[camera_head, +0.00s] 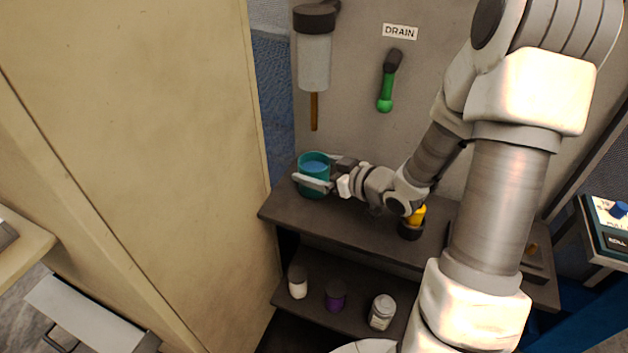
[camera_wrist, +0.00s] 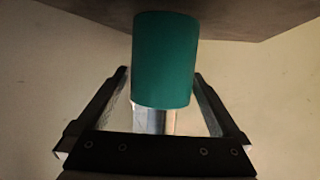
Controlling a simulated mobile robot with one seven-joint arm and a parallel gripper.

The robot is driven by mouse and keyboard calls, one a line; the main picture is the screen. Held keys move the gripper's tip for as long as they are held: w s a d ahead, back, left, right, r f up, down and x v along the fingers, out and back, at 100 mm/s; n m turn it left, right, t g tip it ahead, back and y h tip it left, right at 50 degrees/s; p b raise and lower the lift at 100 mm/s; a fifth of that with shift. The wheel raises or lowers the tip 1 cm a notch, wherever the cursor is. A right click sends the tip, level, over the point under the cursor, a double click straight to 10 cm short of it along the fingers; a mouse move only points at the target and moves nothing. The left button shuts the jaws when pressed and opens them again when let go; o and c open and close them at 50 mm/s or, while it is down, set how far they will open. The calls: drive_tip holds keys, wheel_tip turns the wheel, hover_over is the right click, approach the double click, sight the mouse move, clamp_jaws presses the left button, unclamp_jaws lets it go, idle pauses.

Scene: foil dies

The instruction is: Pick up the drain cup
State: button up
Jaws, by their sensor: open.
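The drain cup (camera_head: 307,160) is a teal cup with blue contents, upright at the left end of the dark shelf top. It also shows in the wrist view (camera_wrist: 165,55), in the middle of the picture. My gripper (camera_head: 318,174) reaches it from the right, with one finger along its near side and the other toward its far side. In the wrist view my gripper (camera_wrist: 160,76) has its two fingers apart, one on each side of the cup, with gaps visible lower down. The jaws are open. Contact at the fingertips is hard to tell.
A clear cylinder (camera_head: 314,63) with a brown spout hangs above the cup. A green-handled lever (camera_head: 387,90) is under the DRAIN label. A yellow-topped dark object (camera_head: 411,228) stands on the shelf top (camera_head: 345,222) beneath my arm. Several small jars stand below. A beige panel (camera_head: 150,150) is left.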

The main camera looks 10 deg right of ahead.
sight(305, 166)
drive_tip(key=x, duration=0.4)
drive_tip(key=shift+a+b, duration=0.1)
drive_tip(key=shift+b, duration=0.3)
drive_tip(key=c, duration=1.4)
